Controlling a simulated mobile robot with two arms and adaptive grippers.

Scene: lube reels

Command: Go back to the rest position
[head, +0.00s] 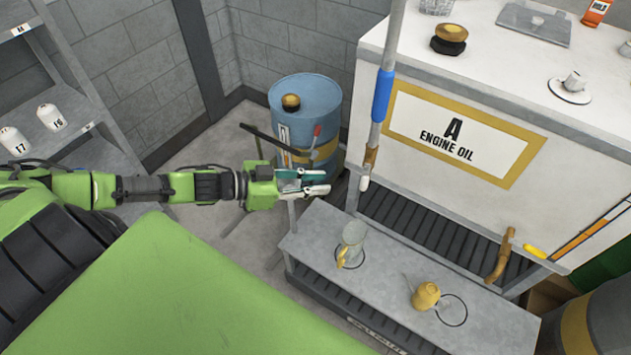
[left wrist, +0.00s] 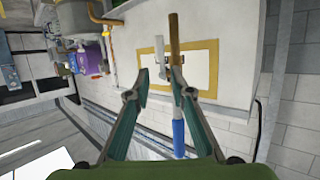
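My left gripper (head: 322,183) reaches in from the left, over the floor in front of the blue drum. Its two teal fingers are apart with nothing between them, as the left wrist view (left wrist: 158,80) also shows. A hanging dispensing wand with a blue grip (head: 382,95) and a brass lower end (head: 371,157) is just right of the fingertips in the head view. In the left wrist view the blue grip (left wrist: 179,135) shows behind the right finger, apparently apart from it. My right gripper is in neither view.
A white engine oil tank (head: 430,75) stands at the right. A blue drum (head: 305,110) stands behind the gripper. Shelves with white containers (head: 51,117) are at left.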

